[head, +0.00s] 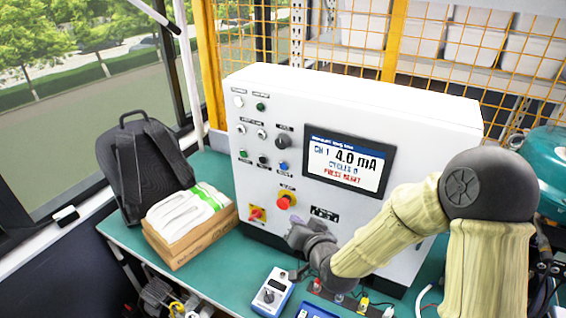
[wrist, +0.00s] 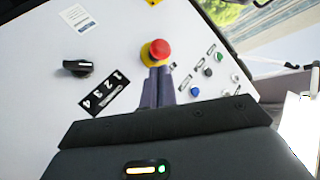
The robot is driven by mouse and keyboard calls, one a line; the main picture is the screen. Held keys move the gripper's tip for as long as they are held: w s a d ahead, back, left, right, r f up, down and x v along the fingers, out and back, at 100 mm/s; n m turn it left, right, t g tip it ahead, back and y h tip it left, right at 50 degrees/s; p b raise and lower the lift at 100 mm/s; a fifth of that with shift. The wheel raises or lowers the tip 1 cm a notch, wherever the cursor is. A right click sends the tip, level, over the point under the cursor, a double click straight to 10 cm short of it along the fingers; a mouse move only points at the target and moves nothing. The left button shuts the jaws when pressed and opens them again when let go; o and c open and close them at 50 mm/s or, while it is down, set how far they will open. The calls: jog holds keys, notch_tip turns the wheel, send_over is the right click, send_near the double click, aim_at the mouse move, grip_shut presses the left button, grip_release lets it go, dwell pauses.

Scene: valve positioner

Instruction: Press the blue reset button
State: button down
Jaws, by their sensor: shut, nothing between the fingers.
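The blue reset button (head: 283,168) sits on the white control box (head: 420,118), at the lower right of a group of small buttons left of the screen. In the wrist view the blue button (wrist: 195,92) is to the right of my fingers, uncovered. My gripper (head: 292,222) is shut and empty, in front of the panel, below and slightly right of the blue button. In the wrist view my gripper (wrist: 158,70) has its fingertips just below the red mushroom button; I cannot tell whether they touch anything.
The red mushroom button (head: 286,202) stands out on a yellow plate between my gripper and the blue button. The screen (head: 345,160) reads 4.0 mA and PRESS RESET. A black knob (wrist: 77,67) is nearby. A handheld meter (head: 272,293) and cardboard box (head: 190,238) occupy the green bench.

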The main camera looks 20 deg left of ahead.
aim_at(284, 167)
jog(key=s+a+r+m+t+y+p, duration=0.1)
jog(key=s+a+r+m+t+y, duration=0.1)
jog(key=a+r+m+t, duration=0.3)
jog(key=s+a+r+m, duration=0.1)
jog(key=a+r, duration=0.2)
jog(key=shift+s+y+p, duration=0.2)
jog(key=shift+y+p, duration=0.2)
jog(key=shift+w+r, duration=0.1)
jog(key=shift+w, duration=0.05)
jog(key=shift+w+d+p, duration=0.2)
jog(key=shift+w+p, duration=0.3)
jog(key=shift+w, duration=1.65)
jog(key=shift+w+d+p, duration=0.2)
jog(key=shift+w+p, duration=0.25)
jog(key=shift+w, duration=1.65)
jog(key=shift+w+b, duration=0.35)
jog(key=shift+w, duration=0.05)
